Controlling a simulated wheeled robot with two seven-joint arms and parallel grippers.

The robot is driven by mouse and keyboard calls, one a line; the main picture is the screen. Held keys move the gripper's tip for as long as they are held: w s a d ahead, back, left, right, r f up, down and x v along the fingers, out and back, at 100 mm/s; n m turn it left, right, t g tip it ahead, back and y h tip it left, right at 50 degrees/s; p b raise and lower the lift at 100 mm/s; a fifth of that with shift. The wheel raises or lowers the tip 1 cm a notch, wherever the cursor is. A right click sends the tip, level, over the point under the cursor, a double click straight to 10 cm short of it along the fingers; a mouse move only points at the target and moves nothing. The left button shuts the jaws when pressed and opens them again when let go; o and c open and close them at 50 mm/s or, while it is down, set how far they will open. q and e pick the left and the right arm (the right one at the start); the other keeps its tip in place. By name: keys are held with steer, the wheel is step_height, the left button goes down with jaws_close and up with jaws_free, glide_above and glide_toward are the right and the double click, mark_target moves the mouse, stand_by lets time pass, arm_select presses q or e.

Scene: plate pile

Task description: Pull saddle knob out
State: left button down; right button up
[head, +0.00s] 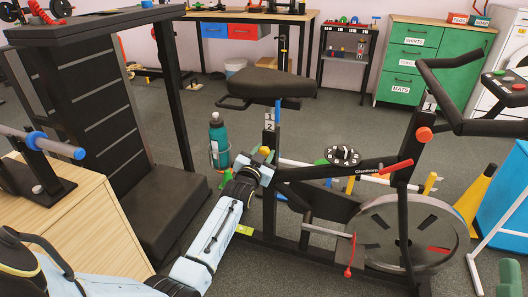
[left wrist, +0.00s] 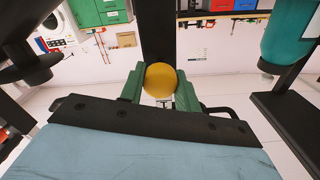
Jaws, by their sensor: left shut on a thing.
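The exercise bike stands in the middle of the head view, with its black saddle (head: 266,83) on an upright seat post (head: 270,121) marked with numbers. The saddle knob is a round yellow ball (left wrist: 161,80) in the left wrist view, in front of the dark post (left wrist: 156,25). My left gripper (head: 264,160) reaches the post's lower part from the lower left. Its green fingers (left wrist: 160,92) are shut on the knob from both sides. In the head view the gripper mostly hides the knob.
A teal bottle (head: 218,140) stands in a holder just left of the post. The bike's flywheel (head: 408,232) and red lever (head: 395,167) are to the right. A black slatted machine (head: 105,90) and a wooden box (head: 75,228) are at left. Grey floor is open behind.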

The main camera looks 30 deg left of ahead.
arm_select(q)
steer(key=shift+f, duration=0.15)
steer(key=c, duration=1.3)
jaws_free()
steer(key=shift+s, duration=0.1)
steer(key=shift+c, duration=0.2)
steer(key=o, duration=0.3)
arm_select(e)
steer(key=shift+s, duration=0.1)
arm_select(q)
steer(key=shift+o, duration=0.2)
steer(key=shift+s, duration=0.15)
arm_select(e)
step_height(320, 180, down, 10)
steer(key=w+d+g+h+p, duration=0.1)
steer(key=w+g+h+p, duration=0.15)
steer(key=g, duration=0.45)
arm_select(q)
steer(key=p+v, duration=0.3)
steer(key=v, duration=1)
arm_select(e)
steer(key=s+d+f+g+h, duration=0.2)
steer(key=s+d+f+g, duration=0.2)
steer(key=s+f+g, duration=0.3)
step_height(320, 180, down, 3)
steer(key=shift+s+d+r+m+g+h, duration=0.2)
steer(key=shift+s+m+g+h, duration=0.1)
steer(key=shift+s+g+h, duration=0.15)
